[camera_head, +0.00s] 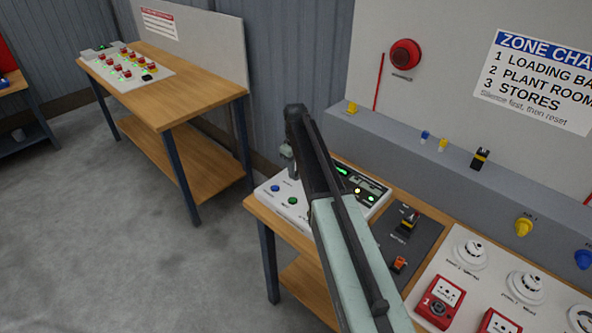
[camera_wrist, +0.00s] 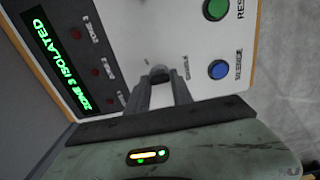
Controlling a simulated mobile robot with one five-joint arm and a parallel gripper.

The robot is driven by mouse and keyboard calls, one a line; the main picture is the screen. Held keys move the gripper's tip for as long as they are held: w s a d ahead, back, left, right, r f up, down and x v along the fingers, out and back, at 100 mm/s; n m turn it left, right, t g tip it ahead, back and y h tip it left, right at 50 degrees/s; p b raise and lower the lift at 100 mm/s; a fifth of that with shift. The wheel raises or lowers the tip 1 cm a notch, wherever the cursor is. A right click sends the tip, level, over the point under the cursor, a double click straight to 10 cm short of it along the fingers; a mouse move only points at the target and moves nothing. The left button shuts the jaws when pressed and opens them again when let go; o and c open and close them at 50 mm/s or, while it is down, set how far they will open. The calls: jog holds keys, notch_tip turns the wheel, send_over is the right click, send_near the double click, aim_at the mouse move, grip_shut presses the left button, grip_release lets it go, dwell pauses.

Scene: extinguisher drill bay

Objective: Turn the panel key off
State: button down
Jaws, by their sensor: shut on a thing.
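The white control panel (camera_head: 293,211) stands on the near bench, partly hidden behind my arm. In the wrist view the panel (camera_wrist: 170,30) has a green lit display reading "ZONE 3 ISOLATED", a green button and a blue button. The panel key (camera_wrist: 159,71) is a small grey piece between the display side and the buttons. My gripper (camera_wrist: 160,80) is shut on it, with a finger on either side. The key is mostly covered by the fingertips, so its turn angle is hard to tell. In the head view my gripper (camera_head: 288,155) is over the panel's back left.
The near bench (camera_head: 258,211) also carries a dark plate (camera_head: 425,236) with switches, white detectors (camera_head: 469,252) and red call points (camera_head: 440,301). A grey ledge (camera_head: 400,148) runs behind. A second bench (camera_head: 190,98) stands left; the floor between is clear.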

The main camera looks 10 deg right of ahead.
jog(key=shift+w+d, duration=0.1)
dwell(0.4)
jog(key=c, duration=1.1)
grip_release()
notch_tip(320, 180, up, 8)
jog(key=p, duration=0.8)
jog(key=shift+f, duration=0.1)
